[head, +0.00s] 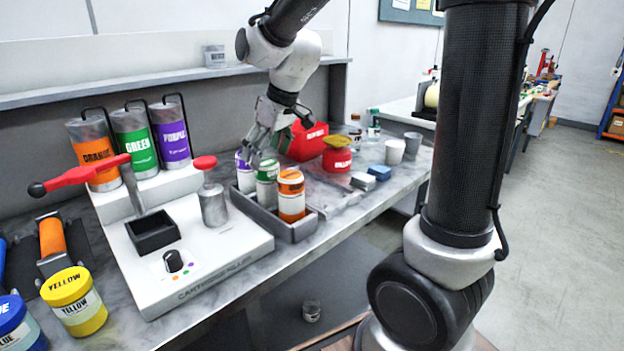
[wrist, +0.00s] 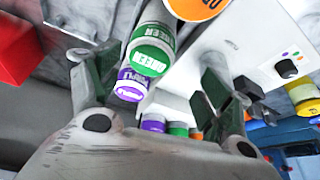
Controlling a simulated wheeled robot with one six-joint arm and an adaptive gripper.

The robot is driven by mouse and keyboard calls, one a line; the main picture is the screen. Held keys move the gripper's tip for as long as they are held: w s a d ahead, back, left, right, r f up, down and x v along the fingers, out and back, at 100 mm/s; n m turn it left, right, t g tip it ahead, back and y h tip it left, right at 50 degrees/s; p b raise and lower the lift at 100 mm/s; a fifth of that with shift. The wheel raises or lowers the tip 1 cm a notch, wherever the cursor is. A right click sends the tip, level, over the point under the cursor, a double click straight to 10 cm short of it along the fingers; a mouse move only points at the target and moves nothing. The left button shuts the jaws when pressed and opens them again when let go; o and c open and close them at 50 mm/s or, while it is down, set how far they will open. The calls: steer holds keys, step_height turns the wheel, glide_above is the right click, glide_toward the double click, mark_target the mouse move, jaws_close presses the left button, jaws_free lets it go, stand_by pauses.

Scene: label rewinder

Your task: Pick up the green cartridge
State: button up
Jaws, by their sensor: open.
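The green cartridge (head: 267,182) stands upright in a grey tray (head: 306,231), between a purple cartridge (head: 243,177) and an orange cartridge (head: 291,199). It has a green band and a white lower part. My gripper (head: 259,145) is open and empty, just above and behind the green and purple cartridges. In the wrist view the green cartridge (wrist: 152,52) and the purple cartridge (wrist: 132,84) show between the spread fingers of my gripper (wrist: 152,85). I cannot tell whether a finger touches the purple cartridge.
A white filling machine (head: 200,265) with a red lever (head: 85,175) stands left of the tray. Larger orange, green and purple canisters (head: 135,140) stand behind it. A red bin (head: 307,142) and a red jar (head: 337,158) are close on the right.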

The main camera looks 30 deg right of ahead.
mark_target(263, 174)
steer(key=shift+w+d+f, duration=0.35)
steer(key=shift+w+f, duration=0.35)
steer(key=x, duration=0.5)
steer(key=shift+d+f, duration=0.1)
steer(key=shift+f, duration=0.35)
steer(key=shift+w+f, duration=0.25)
steer(key=shift+f, duration=0.25)
steer(key=c, duration=1.2)
